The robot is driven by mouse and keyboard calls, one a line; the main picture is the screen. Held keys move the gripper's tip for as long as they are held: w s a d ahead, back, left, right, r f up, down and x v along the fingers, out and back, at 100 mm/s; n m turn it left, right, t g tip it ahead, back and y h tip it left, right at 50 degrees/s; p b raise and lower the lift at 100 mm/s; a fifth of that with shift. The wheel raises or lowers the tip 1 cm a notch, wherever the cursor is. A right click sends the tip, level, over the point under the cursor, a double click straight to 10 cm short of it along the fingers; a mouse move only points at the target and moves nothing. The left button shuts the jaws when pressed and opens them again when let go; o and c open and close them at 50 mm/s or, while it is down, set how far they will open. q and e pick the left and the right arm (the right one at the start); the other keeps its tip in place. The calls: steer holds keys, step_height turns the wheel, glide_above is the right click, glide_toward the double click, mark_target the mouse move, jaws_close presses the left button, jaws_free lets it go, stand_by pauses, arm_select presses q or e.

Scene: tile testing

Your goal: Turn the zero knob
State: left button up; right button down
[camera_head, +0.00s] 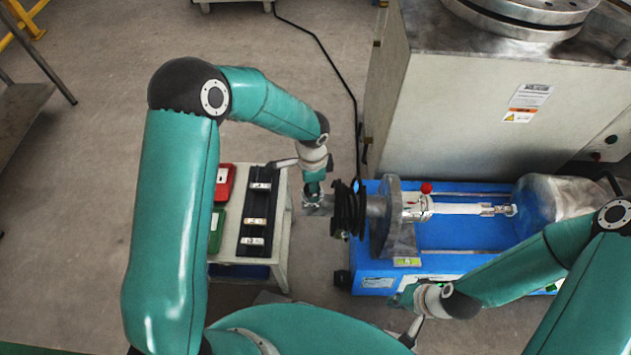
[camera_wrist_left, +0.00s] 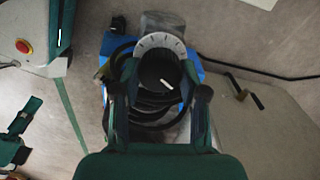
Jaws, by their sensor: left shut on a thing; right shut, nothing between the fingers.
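The zero knob (camera_wrist_left: 160,76) is a black round knob with a white pointer mark, in front of a pale graduated dial (camera_wrist_left: 158,42) in the left wrist view. The pointer mark sits at the knob's lower right. My left gripper (camera_head: 316,198) is at the left end of the blue tile testing machine (camera_head: 462,235), with its fingers on both sides of the knob and shut on it. In the head view the gripper largely hides the knob. My right gripper (camera_head: 396,300) is shut and empty near the machine's front edge.
Black coiled cable (camera_head: 348,208) hangs close beside my left gripper. A small cart (camera_head: 282,235) with a black tray of parts and red and green boxes stands to the left. A large grey machine (camera_head: 470,110) stands behind. Open floor lies at the upper left.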

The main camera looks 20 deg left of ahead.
arm_select(q)
steer(key=m+p, duration=0.1)
steer(key=m, duration=0.1)
steer(key=m+p, duration=0.1)
steer(key=m, duration=0.1)
steer(key=m+p, duration=0.1)
steer(key=m, duration=0.1)
steer(key=shift+w+a+r+p, duration=0.2)
steer(key=shift+r+p, duration=0.1)
steer(key=shift+p, duration=0.1)
steer(key=m+p, duration=0.2)
steer(key=m, duration=0.2)
steer(key=shift+f+m, duration=0.1)
steer(key=shift+m, duration=0.2)
steer(key=o, duration=1)
steer(key=shift+w+f, duration=0.1)
steer(key=shift+o, duration=0.7)
steer(key=shift+d, duration=0.1)
steer(key=shift+s, duration=0.2)
